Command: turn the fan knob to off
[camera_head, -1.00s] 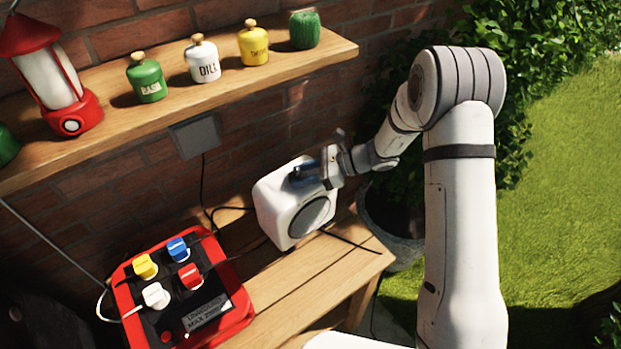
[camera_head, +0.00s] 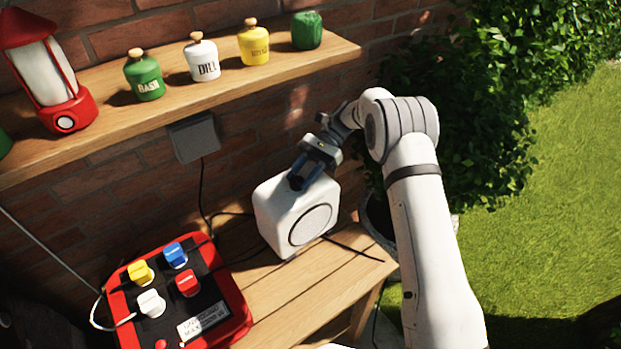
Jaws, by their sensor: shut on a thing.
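My gripper (camera_head: 297,180) is above the fan and comes in from the upper right. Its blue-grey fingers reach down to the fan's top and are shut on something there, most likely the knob. The fingers cover the knob, so its shape and its setting are hidden.
A red power strip (camera_head: 240,318) with yellow, blue, red and white plugs lies at the front left of the table (camera_head: 275,290). A shelf (camera_head: 100,127) with a red lantern (camera_head: 62,85) and several jars runs above. Dark cables trail near the fan.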

